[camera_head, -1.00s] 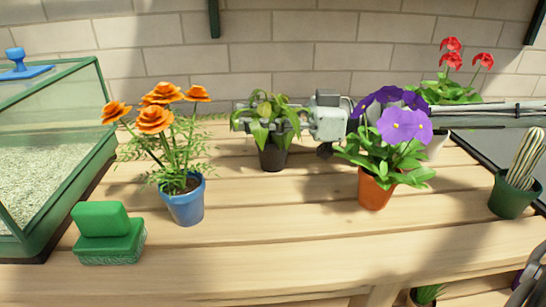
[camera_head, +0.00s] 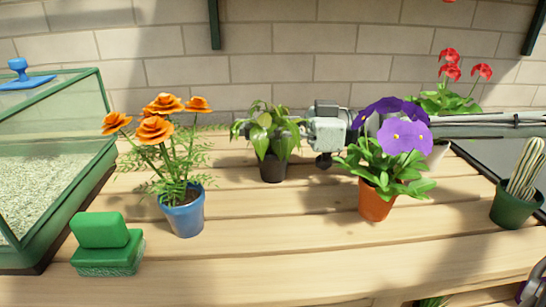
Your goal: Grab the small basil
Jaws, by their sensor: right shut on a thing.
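The small basil (camera_head: 272,168) is a leafy green plant in a dark pot at the back middle of the wooden table. It stands upright, and its pot seems to rest on the table. My right gripper (camera_head: 264,131) comes in from the right, behind the purple-flowered plant. It is shut on the basil at the leaves just above the pot rim. The leaves hide much of its fingers. My left gripper is not in view.
A purple-flowered plant (camera_head: 375,202) in an orange pot stands in front of my right arm. Orange flowers (camera_head: 184,215) in a blue pot are left of the basil. A green brush-like block (camera_head: 107,258), a gravel bin (camera_head: 85,205) and a cactus pot (camera_head: 514,208) flank the free front table.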

